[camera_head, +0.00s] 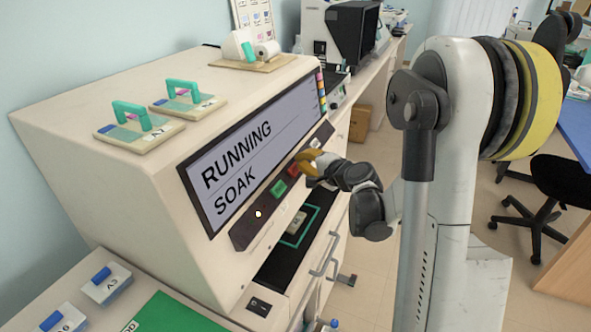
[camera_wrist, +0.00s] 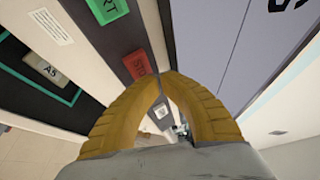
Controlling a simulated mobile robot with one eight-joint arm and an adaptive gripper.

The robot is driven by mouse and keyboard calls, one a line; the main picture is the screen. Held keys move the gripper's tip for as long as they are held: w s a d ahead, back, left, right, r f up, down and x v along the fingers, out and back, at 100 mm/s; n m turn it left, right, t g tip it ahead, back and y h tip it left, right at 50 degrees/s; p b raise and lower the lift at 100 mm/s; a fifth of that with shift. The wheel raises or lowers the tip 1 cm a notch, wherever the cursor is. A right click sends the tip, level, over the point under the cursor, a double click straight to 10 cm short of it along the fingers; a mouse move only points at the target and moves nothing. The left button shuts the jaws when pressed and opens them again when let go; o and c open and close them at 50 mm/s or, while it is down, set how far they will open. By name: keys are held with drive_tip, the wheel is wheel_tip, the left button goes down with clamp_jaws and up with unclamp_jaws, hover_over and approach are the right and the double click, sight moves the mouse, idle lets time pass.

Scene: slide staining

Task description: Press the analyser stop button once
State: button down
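The analyser (camera_head: 130,185) is a large cream machine with a sloped screen (camera_head: 255,145) reading "RUNNING SOAK". Below the screen runs a dark button strip (camera_head: 245,232). It carries a green button (camera_head: 278,188) and a red stop button (camera_head: 293,170). In the wrist view the red button (camera_wrist: 139,64) lies just left of my fingertips, its lettering partly visible, with the green button (camera_wrist: 107,8) above. My gripper (camera_head: 302,157) has yellow fingers whose tips meet, empty, close to the red button. They also show in the wrist view (camera_wrist: 166,77). I cannot tell whether they touch the button.
An open bay below the strip holds a labelled piece (camera_head: 296,222) inside a teal outline. Two slide holders with teal handles (camera_head: 130,115) (camera_head: 183,90) stand on the analyser's top. A green mat (camera_head: 170,315) and blue-topped boxes (camera_head: 106,282) lie at front left.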

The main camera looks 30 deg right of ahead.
drive_tip(key=shift+w+a+f+b, duration=0.2)
drive_tip(key=shift+w+f+b, duration=0.05)
drive_tip(key=shift+f+b, duration=0.1)
drive_tip(key=shift+w+a+f, duration=0.15)
drive_tip(key=shift+w+f, duration=0.05)
idle(0.7)
drive_tip(key=shift+r, duration=0.1)
drive_tip(key=shift+s+d+r, duration=0.35)
drive_tip(key=shift+s+r, duration=0.1)
drive_tip(key=shift+r, duration=0.05)
idle(0.4)
drive_tip(key=s+d+r+p, duration=0.2)
drive_tip(key=r, duration=0.1)
drive_tip(key=shift+s+r+p, duration=0.25)
drive_tip(key=shift+s+p, duration=0.05)
drive_tip(key=shift+s, duration=0.1)
idle(0.6)
